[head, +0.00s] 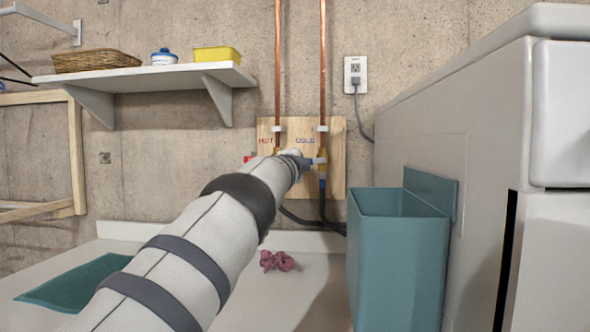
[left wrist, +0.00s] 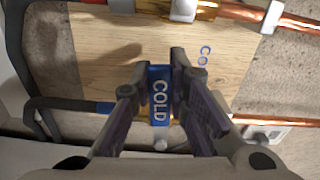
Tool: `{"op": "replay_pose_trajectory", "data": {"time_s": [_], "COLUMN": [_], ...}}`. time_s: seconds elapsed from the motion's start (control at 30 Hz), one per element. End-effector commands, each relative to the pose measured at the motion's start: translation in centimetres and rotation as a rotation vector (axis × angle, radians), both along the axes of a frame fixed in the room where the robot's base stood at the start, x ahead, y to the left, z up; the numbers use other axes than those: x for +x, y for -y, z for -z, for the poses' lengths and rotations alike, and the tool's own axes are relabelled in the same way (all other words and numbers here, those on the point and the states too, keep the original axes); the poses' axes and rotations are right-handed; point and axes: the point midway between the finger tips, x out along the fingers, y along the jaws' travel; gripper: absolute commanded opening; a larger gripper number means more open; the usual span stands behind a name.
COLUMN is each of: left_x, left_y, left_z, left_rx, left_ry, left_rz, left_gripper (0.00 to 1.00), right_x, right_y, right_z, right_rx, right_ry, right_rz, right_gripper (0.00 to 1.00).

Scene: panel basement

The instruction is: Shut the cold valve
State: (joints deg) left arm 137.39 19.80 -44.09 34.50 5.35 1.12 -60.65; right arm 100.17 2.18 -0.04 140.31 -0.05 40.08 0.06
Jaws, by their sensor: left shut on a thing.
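The cold valve's blue lever (left wrist: 160,95), printed COLD, shows in the left wrist view. It lies crosswise to its copper pipe (left wrist: 272,120). My left gripper (left wrist: 159,68) is shut on this lever, with one finger on each side. In the head view my left arm reaches up to the wooden valve board (head: 336,180), and the gripper (head: 302,162) is partly hidden by the wrist. A bit of the blue lever (head: 320,160) shows beside it, under the COLD lettering. The brass valve body is mostly hidden by the gripper. My right gripper is in neither view.
The red hot valve handle (head: 247,158) shows just left of my wrist. Dark hoses (head: 325,212) hang below the board. A teal bin (head: 400,260) and a white appliance (head: 470,140) stand at right. A shelf (head: 150,77) is at upper left. A pink cloth (head: 277,261) lies below.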

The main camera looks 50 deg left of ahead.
Motion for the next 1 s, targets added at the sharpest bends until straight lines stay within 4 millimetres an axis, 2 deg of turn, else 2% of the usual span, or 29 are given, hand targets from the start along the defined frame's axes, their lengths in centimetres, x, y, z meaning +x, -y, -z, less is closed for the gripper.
{"op": "replay_pose_trajectory", "data": {"time_s": [0.3, 0.87, 0.9, 0.97, 1.0], "left_x": [0.00, 0.03, 0.03, 0.03, 0.03], "left_y": [0.05, 0.09, 0.10, 0.09, 0.10], "left_z": [-1.05, -1.32, -1.33, -1.32, -1.29], "left_rx": [0.084, 0.105, 0.105, 0.105, 0.103], "left_ry": [-0.066, -0.080, -0.080, -0.080, -0.081], "left_rz": [0.000, 0.000, 0.000, 0.000, 0.000], "left_gripper": [0.00, 0.00, 0.24, 0.37, 0.37], "right_x": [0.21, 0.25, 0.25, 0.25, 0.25], "right_y": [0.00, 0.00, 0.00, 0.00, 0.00], "right_z": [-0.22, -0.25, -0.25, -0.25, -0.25], "right_rx": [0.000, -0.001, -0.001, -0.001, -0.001], "right_ry": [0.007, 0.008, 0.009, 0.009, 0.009], "right_rz": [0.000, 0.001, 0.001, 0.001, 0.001], "right_gripper": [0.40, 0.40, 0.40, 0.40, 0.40]}}
